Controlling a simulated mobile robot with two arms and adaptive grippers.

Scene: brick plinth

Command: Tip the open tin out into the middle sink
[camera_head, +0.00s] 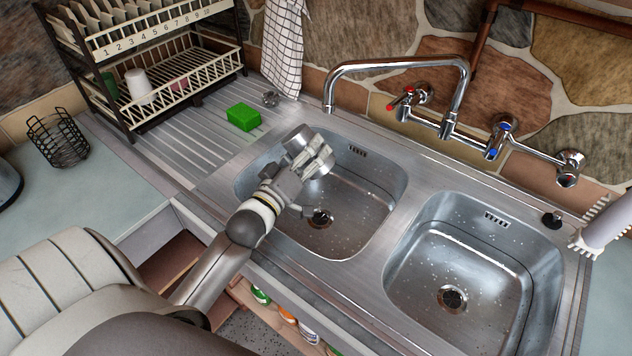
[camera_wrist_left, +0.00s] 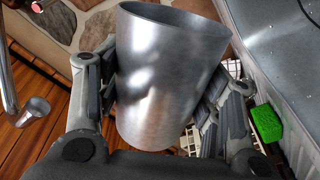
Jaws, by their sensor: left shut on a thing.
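My left gripper (camera_head: 312,160) is shut on a plain silver tin (camera_head: 297,138), above the left part of the left sink basin (camera_head: 375,222). In the left wrist view the tin (camera_wrist_left: 165,75) stands between the fingers, its open rim at the top of the picture and its body leaning. What is inside it is hidden. Two steel basins show; the right basin (camera_head: 515,285) is beside the left one. I cannot tell from the picture alone which counts as the middle sink. My right gripper is not in view.
A chrome tap (camera_head: 400,63) arches behind the left basin. A green sponge (camera_head: 243,117) lies on the ridged drainer (camera_head: 190,150). A dish rack (camera_head: 160,90) stands at the back left, a wire basket (camera_head: 58,140) on the left counter.

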